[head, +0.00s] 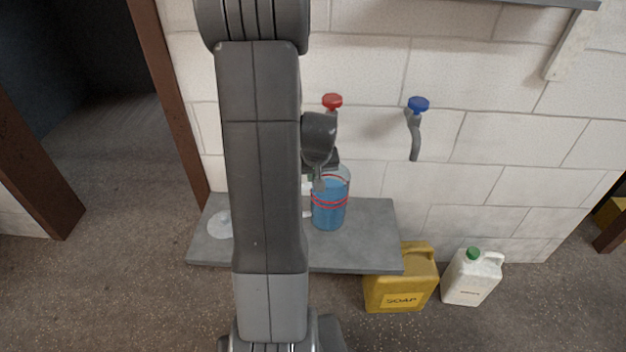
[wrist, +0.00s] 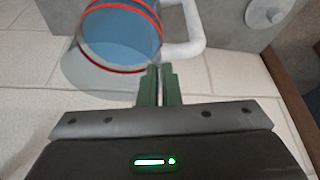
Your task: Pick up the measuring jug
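The measuring jug (head: 330,212) is clear, holds blue liquid and has red bands. It stands upright on the grey bench (head: 365,250). In the wrist view the jug (wrist: 120,35) is at the top left, with its white handle (wrist: 192,42) on its right side. My gripper (wrist: 159,72) has its green fingers together with only a thin slit between them. The fingertips appear just short of the lower end of the handle in the picture, with nothing seen between them. In the head view my arm hides part of the jug's left side and the fingers are hard to make out.
A red tap (head: 332,101) and a blue tap (head: 417,105) are on the white block wall above the bench. A white round object (head: 220,225) lies at the bench's left. A yellow soap container (head: 400,285) and a white jerrycan (head: 472,278) stand on the floor at right.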

